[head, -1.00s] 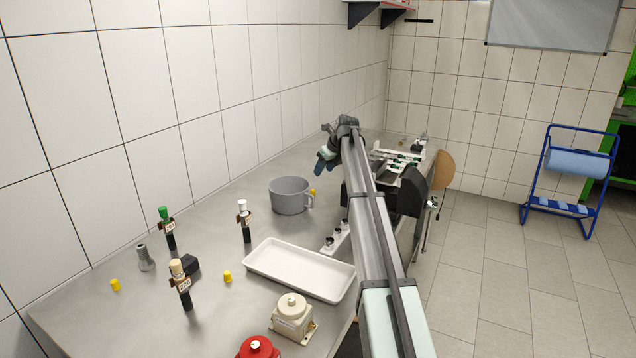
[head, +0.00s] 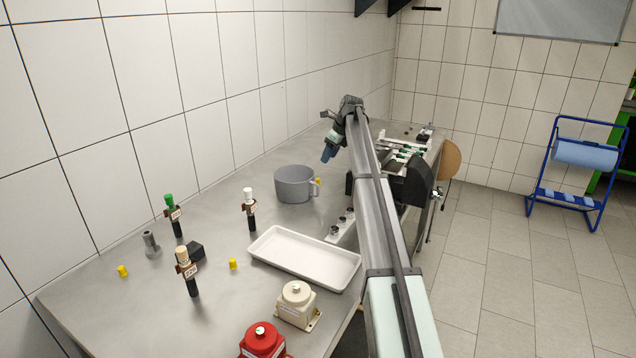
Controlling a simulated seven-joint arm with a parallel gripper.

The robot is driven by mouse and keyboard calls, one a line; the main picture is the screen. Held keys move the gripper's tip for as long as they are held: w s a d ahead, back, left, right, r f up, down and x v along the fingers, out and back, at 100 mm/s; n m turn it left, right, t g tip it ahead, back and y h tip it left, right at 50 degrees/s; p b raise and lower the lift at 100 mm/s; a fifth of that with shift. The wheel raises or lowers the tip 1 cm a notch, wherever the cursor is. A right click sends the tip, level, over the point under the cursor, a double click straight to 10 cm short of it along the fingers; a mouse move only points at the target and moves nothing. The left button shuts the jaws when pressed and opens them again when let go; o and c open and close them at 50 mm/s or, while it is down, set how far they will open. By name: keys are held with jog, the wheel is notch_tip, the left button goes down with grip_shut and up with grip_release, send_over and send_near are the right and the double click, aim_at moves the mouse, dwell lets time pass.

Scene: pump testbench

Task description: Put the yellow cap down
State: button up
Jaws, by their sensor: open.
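Three small yellow caps are in the head view. One yellow cap (head: 318,181) stands by the handle of the grey mug-like pot (head: 293,185), partly hidden by it. A second yellow cap (head: 233,264) stands on the metal bench left of the white tray. A third yellow cap (head: 123,271) is near the bench's left side. My gripper (head: 328,155) has blue fingertips pointing down and is open. It appears above and behind the pot, near the first cap in the picture. No cap shows between its fingers.
The white tray (head: 263,245) looks empty. Black bottles with green, white and cream tops (head: 176,220) stand at left. A cream pump-like unit (head: 297,306) and a red one (head: 262,341) sit in front. Bare bench (head: 110,310) lies front left.

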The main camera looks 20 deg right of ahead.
aim_at(319, 179)
jog(key=x, duration=1.2)
grip_shut()
dwell(0.3)
